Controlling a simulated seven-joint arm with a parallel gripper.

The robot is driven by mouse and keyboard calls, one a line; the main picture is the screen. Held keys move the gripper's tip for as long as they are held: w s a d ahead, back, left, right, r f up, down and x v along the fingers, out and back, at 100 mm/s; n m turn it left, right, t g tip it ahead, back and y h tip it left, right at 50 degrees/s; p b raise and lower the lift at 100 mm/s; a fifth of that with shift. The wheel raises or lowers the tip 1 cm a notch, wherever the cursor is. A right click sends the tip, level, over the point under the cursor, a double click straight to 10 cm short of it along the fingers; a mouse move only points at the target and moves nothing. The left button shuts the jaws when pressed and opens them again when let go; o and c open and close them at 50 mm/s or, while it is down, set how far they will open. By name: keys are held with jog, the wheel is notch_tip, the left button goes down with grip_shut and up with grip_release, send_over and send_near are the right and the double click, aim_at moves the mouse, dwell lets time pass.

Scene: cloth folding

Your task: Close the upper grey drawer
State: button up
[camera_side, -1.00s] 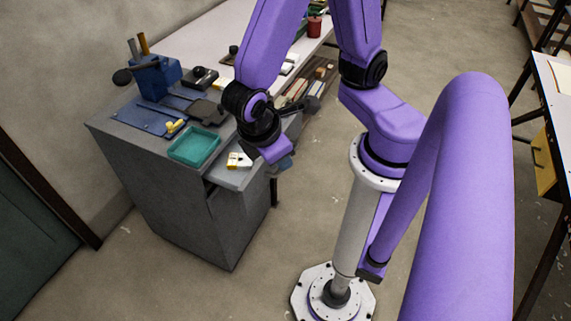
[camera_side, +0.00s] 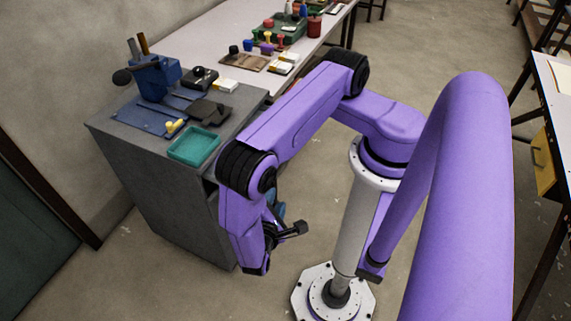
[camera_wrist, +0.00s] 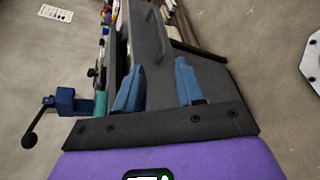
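The grey cabinet (camera_side: 165,190) stands left of my arm in the side view. My forearm covers the upper drawer's front there, so how far it sticks out is hidden. In the wrist view a grey drawer front (camera_wrist: 153,60) with a bar handle (camera_wrist: 153,34) lies ahead of my gripper (camera_wrist: 157,72). The two blue fingers are apart with nothing gripped between them. I cannot tell whether they touch the drawer front. In the side view my gripper (camera_side: 278,209) hangs low in front of the cabinet, its fingertips partly hidden behind my wrist.
A teal tray (camera_side: 194,146), a blue vise (camera_side: 155,76) and dark tools lie on the cabinet top. A long white bench (camera_side: 205,46) with small items runs behind it. The floor between the cabinet and my base is clear.

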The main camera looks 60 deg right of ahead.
jog(key=shift+t+h, duration=0.5)
jog(key=shift+t, duration=0.1)
jog(key=x, duration=0.6)
jog(key=f+x, duration=0.1)
jog(key=x, duration=0.6)
jog(key=f+x, duration=0.1)
jog(key=x, duration=0.6)
jog(key=shift+s+a+f, duration=0.15)
jog(key=shift+s, duration=0.05)
grip_shut()
